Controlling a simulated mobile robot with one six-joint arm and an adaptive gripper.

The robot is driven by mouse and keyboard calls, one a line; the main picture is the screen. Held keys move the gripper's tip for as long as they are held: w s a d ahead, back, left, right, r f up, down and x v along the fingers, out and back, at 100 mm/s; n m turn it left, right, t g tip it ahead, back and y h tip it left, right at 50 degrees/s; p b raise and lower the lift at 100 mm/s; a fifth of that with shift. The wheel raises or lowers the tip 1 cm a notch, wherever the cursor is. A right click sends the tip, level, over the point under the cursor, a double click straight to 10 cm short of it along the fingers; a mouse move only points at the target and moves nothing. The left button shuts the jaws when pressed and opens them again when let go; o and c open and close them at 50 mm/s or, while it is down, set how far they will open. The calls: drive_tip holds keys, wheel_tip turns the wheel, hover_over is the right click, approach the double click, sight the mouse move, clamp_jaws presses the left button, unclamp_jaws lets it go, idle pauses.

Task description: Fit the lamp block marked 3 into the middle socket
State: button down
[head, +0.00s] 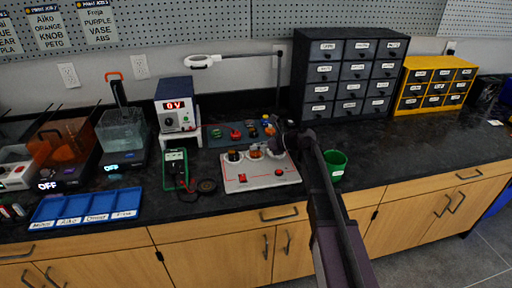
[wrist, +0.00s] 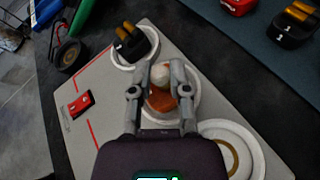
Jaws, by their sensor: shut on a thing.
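My gripper (wrist: 160,82) is shut on an orange block with a white domed top (wrist: 160,100), apparently the lamp block; no number is readable on it. It stands over the middle round white socket (wrist: 191,110) of the grey board (wrist: 110,100). The fingers and block hide most of that socket, so I cannot tell whether the block is seated. The left socket holds a black block with orange prongs (wrist: 131,42). The right socket (wrist: 232,150) is partly visible with a tan ring inside. In the head view the board (head: 245,183) lies on the bench, and my arm partly covers its right side.
A mat with several blocks (head: 238,133) lies behind the board. A green multimeter (head: 175,166) and a dark reel (head: 206,186) are to the left. A green cup (head: 336,164) stands close to the right of my arm.

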drive_tip(key=shift+f, duration=0.15)
drive_tip(key=c, duration=0.9)
unclamp_jaws()
drive_tip(key=shift+o, duration=0.2)
drive_tip(key=shift+d, duration=0.15)
drive_tip(key=shift+p+v, duration=1.95)
drive_tip(key=shift+v, duration=3.45)
